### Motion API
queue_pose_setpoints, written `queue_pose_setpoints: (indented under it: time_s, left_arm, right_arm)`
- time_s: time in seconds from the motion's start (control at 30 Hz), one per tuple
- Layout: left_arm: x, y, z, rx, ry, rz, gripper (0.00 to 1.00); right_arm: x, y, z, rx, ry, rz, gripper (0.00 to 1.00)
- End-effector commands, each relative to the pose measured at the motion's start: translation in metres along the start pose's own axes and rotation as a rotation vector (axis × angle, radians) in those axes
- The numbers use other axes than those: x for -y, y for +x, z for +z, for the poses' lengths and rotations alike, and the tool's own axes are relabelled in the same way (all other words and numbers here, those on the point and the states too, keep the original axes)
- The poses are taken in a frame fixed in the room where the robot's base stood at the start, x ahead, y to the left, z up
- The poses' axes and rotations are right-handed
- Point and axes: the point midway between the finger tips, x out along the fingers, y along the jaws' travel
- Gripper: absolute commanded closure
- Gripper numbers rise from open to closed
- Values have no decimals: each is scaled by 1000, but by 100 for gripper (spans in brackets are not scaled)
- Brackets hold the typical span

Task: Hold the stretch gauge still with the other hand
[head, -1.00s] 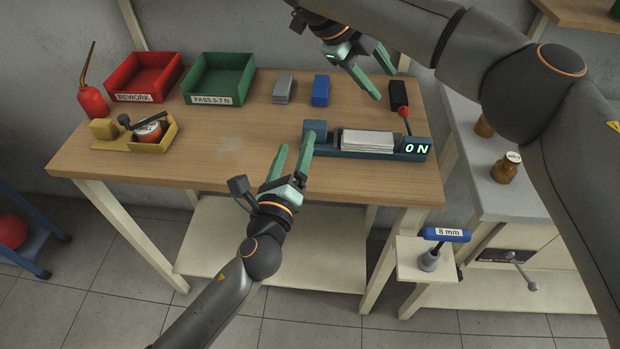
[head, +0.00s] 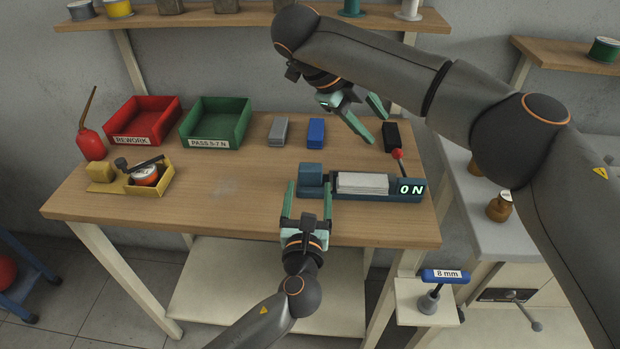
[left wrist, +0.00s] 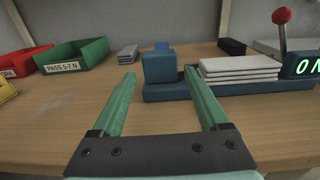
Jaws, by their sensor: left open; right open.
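The stretch gauge (head: 345,198) is a long dark blue base on the table with a raised block (head: 311,174) at its left end. White plates (head: 362,182) lie on its middle, and its right end has a red-knobbed lever (head: 398,156) and a display reading "0 N". My left gripper (head: 308,200) is open at the gauge's near left. In the left wrist view, the open fingers (left wrist: 158,95) point toward the left-end block (left wrist: 159,68); contact is not clear. My right gripper (head: 371,124) is open and empty above the table, behind the gauge.
Grey (head: 277,132), blue (head: 316,132) and black (head: 391,136) blocks stand behind the gauge. Red (head: 140,122) and green (head: 216,124) bins stand at the back left. A yellow tray (head: 150,188) lies at the left. The table's middle left is clear.

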Motion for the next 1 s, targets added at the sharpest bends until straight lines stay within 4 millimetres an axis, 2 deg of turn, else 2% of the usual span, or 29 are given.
queue_pose_setpoints:
  time_s: [0.1, 0.3, 0.7, 1.0]
  left_arm:
    - [0, 22, 1, 2, 0, 0, 22]
    - [1, 42, 0, 0, 0, -1, 22]
    - [0, 48, 0, 0, -2, -2, 22]
    - [0, 47, 0, 0, -2, -1, 56]
  right_arm:
    - [0, 0, 0, 0, 0, 0, 50]
    - [0, 0, 0, 0, 0, 0, 50]
    - [0, 0, 0, 0, 0, 0, 50]
    - [0, 0, 0, 0, 0, 0, 50]
